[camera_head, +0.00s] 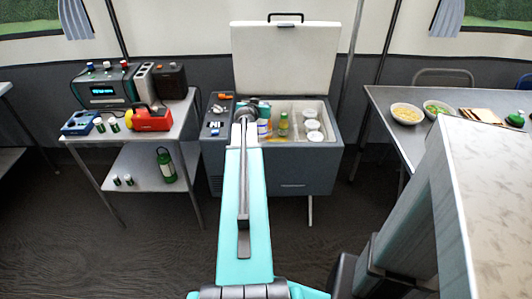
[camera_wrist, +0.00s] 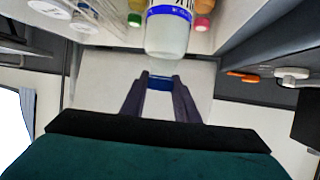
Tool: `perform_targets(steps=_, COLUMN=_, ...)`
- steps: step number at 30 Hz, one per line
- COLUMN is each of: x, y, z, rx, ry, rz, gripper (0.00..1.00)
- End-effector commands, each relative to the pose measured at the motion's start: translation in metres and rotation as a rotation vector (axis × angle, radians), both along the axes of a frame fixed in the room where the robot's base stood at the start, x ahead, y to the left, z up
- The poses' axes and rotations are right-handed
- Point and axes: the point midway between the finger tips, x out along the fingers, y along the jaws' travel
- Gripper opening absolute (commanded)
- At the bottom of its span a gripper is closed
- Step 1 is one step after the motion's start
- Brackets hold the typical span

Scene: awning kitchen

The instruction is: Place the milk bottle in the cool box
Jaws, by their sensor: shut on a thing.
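The milk bottle (camera_wrist: 168,35) is white with a blue band and dark lettering. In the wrist view it extends ahead of my gripper (camera_wrist: 159,82), whose two dark fingers are shut on its blue cap. The open cool box (camera_head: 292,171) stands ahead in the head view, its white lid raised at the back. My gripper (camera_head: 247,110) is over the left part of its opening, and my arm mostly hides the fingers there. The bottle is over or inside the box. I cannot tell whether it touches the bottom.
A red-capped item (camera_wrist: 203,21) is beside the milk bottle. A shelf cart (camera_head: 140,157) is left; a table with bowls (camera_head: 406,113) is right.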

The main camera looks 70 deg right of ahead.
Motion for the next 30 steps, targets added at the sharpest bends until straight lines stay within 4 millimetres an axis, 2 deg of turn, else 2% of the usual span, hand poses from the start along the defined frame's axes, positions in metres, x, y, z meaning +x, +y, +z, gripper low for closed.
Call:
perform_targets(steps=8, x=0.001, y=0.000, z=-0.005, rx=-0.001, ry=0.001, rz=0.002, gripper=0.00)
perform_targets(steps=21, x=0.002, y=0.000, z=-0.057, rx=-0.001, ry=0.001, rz=0.004, gripper=0.00)
perform_targets(steps=30, x=0.003, y=0.001, z=-0.061, rx=-0.002, ry=0.000, rz=0.004, gripper=0.00)
